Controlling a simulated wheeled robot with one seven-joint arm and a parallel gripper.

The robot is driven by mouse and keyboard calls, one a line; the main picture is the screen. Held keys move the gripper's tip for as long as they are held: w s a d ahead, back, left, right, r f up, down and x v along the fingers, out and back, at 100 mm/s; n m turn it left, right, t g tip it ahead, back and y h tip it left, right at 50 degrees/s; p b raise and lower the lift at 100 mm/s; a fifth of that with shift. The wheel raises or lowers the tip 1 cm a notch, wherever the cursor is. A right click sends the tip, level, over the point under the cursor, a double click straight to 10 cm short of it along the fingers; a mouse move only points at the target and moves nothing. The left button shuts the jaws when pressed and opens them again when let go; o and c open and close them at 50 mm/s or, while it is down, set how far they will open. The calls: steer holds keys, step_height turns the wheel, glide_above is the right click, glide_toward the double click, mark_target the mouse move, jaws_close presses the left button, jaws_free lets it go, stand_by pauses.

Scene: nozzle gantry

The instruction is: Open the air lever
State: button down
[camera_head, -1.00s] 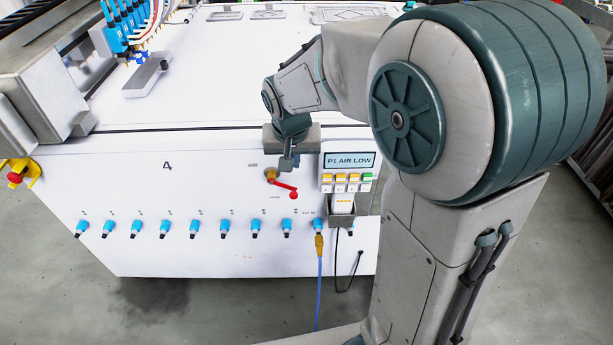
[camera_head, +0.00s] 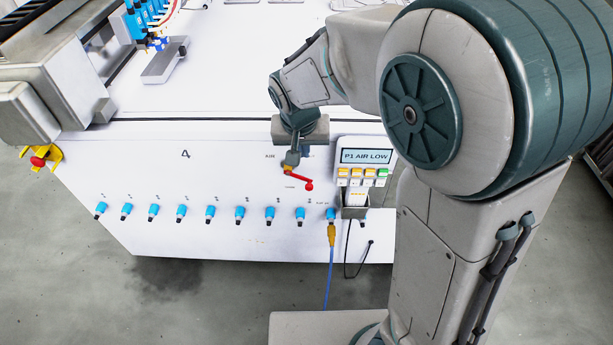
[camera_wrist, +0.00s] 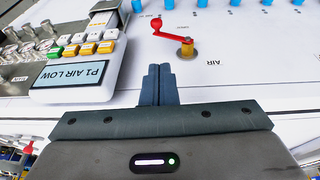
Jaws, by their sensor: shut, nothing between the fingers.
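The air lever (camera_head: 300,180) is a red handle with a round knob, on a brass-yellow valve on the white front panel. In the head view it slants down to the right from its pivot. The wrist view shows the red lever (camera_wrist: 170,34) and its yellow pivot (camera_wrist: 186,49) beyond my fingertips. My gripper (camera_head: 291,162) is over the upper end of the lever in the head view and partly hides the valve. In the wrist view my gripper (camera_wrist: 157,72) is shut and empty, with a visible gap to the lever.
A control box (camera_head: 366,160) reading "P1 AIR LOW", with coloured buttons, stands just right of the lever. A row of blue fittings (camera_head: 240,213) runs below. A red-and-yellow stop knob (camera_head: 39,160) is at the far left.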

steer(key=shift+f, duration=0.1)
steer(key=b, duration=0.2)
glide_toward(309, 183)
steer(key=x, duration=0.5)
steer(key=shift+w+f, duration=0.1)
steer(key=shift+w, duration=0.1)
steer(key=shift+f, duration=0.65)
steer(key=shift+a, duration=0.2)
steer(key=shift+d+f+b, duration=0.15)
steer(key=shift+d+b, duration=0.15)
steer(key=shift+b, duration=0.1)
steer(key=shift+y, duration=0.3)
